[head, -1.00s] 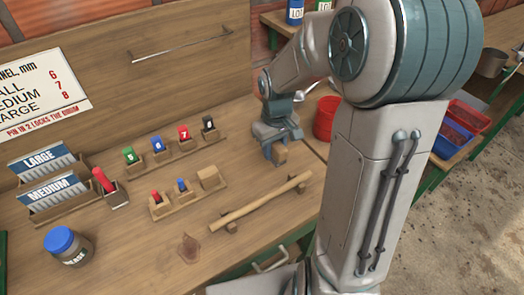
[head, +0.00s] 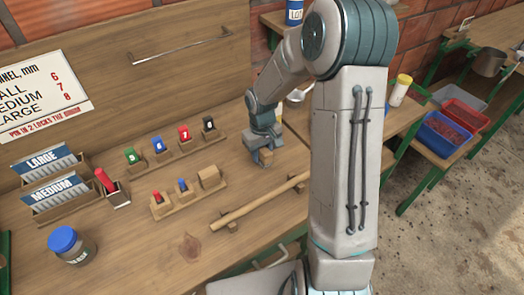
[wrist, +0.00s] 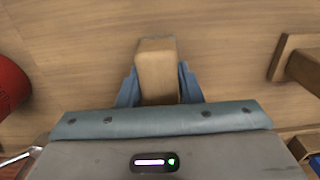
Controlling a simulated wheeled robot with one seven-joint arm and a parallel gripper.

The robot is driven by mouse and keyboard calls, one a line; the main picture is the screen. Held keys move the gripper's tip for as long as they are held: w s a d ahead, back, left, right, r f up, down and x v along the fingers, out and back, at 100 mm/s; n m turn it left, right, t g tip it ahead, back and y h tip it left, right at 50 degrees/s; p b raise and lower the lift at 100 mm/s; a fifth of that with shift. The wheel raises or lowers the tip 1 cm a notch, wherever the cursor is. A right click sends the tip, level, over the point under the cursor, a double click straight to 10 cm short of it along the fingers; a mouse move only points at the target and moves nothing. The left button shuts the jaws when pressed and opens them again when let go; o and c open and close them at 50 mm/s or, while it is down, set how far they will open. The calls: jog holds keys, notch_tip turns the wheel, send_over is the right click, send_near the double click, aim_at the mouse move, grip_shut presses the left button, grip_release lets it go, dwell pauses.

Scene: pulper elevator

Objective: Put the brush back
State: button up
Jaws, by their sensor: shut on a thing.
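My gripper (head: 264,160) is shut on a plain wooden block (wrist: 157,72), which sits between the two blue fingers in the wrist view. No bristles show on it, so I cannot tell whether it is the brush. In the head view the block (head: 266,156) is close above the bench, right of the numbered pieces; I cannot tell if it touches. A wooden bar on two supports (head: 245,211) lies in front of my gripper, its right end hidden behind my arm. A red-handled item (head: 104,179) stands in a small holder at the left.
Racks hold numbered coloured pieces (head: 184,134) and smaller pieces (head: 182,187). A blue-lidded jar (head: 71,246) stands front left, near card trays (head: 48,184). A red container (wrist: 10,88) is left in the wrist view. Blue and red bins (head: 444,136) are at the right.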

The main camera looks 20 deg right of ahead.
jog(key=shift+f, duration=0.2)
jog(key=o, duration=1.1)
jog(key=shift+r, duration=0.1)
